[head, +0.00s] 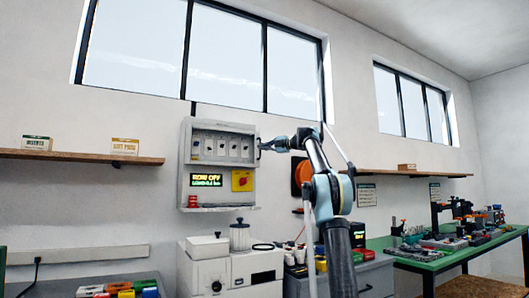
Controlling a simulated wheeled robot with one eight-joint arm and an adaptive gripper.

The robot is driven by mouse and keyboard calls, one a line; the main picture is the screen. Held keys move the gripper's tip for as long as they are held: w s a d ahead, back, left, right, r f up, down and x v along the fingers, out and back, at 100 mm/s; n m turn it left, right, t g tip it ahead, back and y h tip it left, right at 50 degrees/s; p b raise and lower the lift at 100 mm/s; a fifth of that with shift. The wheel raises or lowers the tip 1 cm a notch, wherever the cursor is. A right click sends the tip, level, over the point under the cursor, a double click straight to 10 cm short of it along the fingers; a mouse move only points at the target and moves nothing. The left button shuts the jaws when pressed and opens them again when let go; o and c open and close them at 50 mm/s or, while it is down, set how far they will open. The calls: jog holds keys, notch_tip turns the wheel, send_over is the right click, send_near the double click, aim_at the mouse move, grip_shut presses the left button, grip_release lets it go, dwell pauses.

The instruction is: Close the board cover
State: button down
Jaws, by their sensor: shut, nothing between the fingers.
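The grey board (246,182) hangs on the wall left of centre in the head view. Its upper part shows a row of several switches (220,147). Below them are a lit green display (206,180) and a yellow panel with a red knob (242,181). I cannot clearly make out the cover or how far it stands open. My gripper (266,146) is shut and empty at the board's upper right edge. It is too small to tell whether it touches the board.
White machines (215,275) stand below the board. An orange round thing (303,174) is partly behind my arm. A cluttered green bench (430,262) stands at right.

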jog(key=shift+s, duration=0.1)
jog(key=s+v, duration=0.1)
jog(key=v, duration=1.1)
jog(key=shift+s, duration=0.25)
